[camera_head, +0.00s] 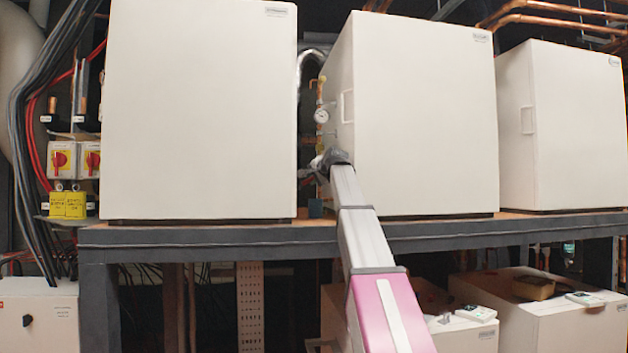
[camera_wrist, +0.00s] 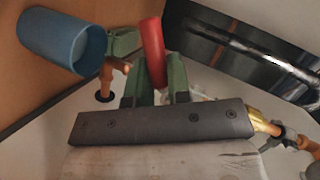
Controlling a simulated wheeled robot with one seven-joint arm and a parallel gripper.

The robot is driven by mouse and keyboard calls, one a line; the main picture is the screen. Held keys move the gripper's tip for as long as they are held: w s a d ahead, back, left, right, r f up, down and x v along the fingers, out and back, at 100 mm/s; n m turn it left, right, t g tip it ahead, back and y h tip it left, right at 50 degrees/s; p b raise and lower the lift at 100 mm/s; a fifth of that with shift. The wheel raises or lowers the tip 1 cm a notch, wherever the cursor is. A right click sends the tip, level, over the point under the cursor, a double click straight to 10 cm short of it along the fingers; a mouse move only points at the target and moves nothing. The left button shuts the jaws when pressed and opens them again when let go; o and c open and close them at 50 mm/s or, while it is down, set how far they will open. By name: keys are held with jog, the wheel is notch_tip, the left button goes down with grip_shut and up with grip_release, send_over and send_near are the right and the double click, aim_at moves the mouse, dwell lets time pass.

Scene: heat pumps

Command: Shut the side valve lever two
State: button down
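A red valve lever (camera_wrist: 152,50) shows in the wrist view, with its near end between the two green fingers of my gripper (camera_wrist: 162,84). The fingers stand close together, one on each side of the lever, and appear shut on it. I cannot tell from a label which lever this is. In the head view my gripper (camera_head: 322,162) is at the left side of the middle white cabinet (camera_head: 420,110), by its side pipework. The lever cannot be made out there.
A blue cup-like cylinder (camera_wrist: 62,40) is close to the left of the lever. Brass pipe fittings (camera_wrist: 264,125) lie to the right. The grey shelf edge (camera_head: 210,236) runs below.

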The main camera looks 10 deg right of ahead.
jog(key=shift+a+r+m+t+y, duration=0.2)
jog(key=shift+r+m+t+y, duration=0.15)
jog(key=shift+m+y, duration=0.5)
jog(key=c, duration=1.1)
grip_release()
